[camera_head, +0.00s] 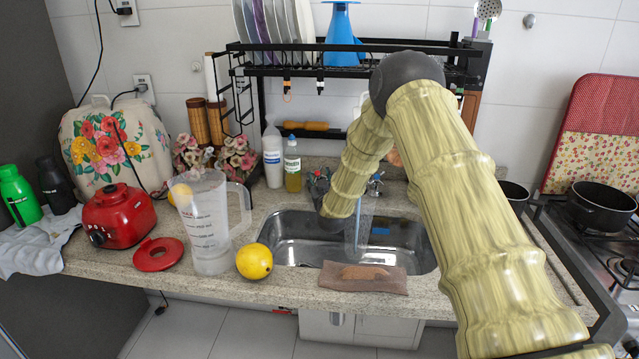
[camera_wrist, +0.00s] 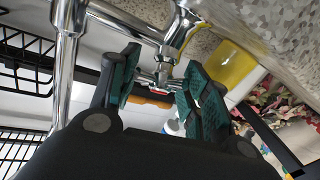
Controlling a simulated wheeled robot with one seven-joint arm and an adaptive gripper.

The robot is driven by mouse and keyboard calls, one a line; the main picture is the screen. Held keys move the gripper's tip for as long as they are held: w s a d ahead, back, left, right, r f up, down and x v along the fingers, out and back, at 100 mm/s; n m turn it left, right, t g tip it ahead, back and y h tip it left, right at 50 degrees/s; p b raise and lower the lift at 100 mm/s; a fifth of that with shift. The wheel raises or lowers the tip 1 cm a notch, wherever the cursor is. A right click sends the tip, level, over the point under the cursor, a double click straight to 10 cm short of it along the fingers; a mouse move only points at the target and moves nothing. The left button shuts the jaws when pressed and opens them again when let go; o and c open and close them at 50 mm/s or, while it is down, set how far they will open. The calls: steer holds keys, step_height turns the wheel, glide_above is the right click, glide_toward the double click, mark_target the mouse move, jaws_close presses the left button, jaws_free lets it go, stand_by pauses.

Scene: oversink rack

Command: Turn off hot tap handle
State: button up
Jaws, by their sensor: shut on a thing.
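In the wrist view the chrome tap body (camera_wrist: 180,32) shows at the top, with a pipe running down the left side. The hot tap handle (camera_wrist: 162,76), chrome with a red mark near it, sits between the two teal-padded fingers of my gripper (camera_wrist: 158,78). The fingers are shut on it; the exact contact is partly hidden. In the head view my gripper (camera_head: 318,184) is at the back left of the sink, mostly behind my arm. Another tap handle (camera_head: 375,184) shows to its right. A stream of water (camera_head: 358,232) falls into the sink (camera_head: 290,241).
A soap bottle (camera_head: 292,166) and a white bottle (camera_head: 272,160) stand left of my gripper. The black rack (camera_head: 262,72) stands over the sink. A jug (camera_head: 205,225), a yellow fruit (camera_head: 254,262) and a brown cloth (camera_head: 340,280) lie near the front.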

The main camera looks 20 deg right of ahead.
steer(key=m+h+b, duration=0.1)
steer(key=m+h, duration=0.1)
steer(key=m, duration=0.1)
steer(key=m+g+h+b, duration=0.1)
steer(key=m+h+b, duration=0.1)
steer(key=m+h, duration=0.1)
steer(key=shift+w+g, duration=0.1)
steer(key=shift+g, duration=0.2)
steer(key=m+g+h+b, duration=0.1)
steer(key=m+g+h, duration=0.1)
steer(key=m, duration=0.1)
steer(key=shift+a, duration=0.1)
steer(key=shift+a+r+m+g+h+b, duration=0.15)
steer(key=shift+m+g+h+b, duration=0.25)
steer(key=shift+m+g+h, duration=0.55)
steer(key=shift+m, duration=0.35)
steer(key=o, duration=0.7)
steer(key=shift+o, duration=1.2)
steer(key=shift+d, duration=0.3)
steer(key=shift+a, duration=0.35)
steer(key=shift+a+f, duration=0.2)
steer(key=shift+f, duration=0.1)
steer(key=v, duration=0.7)
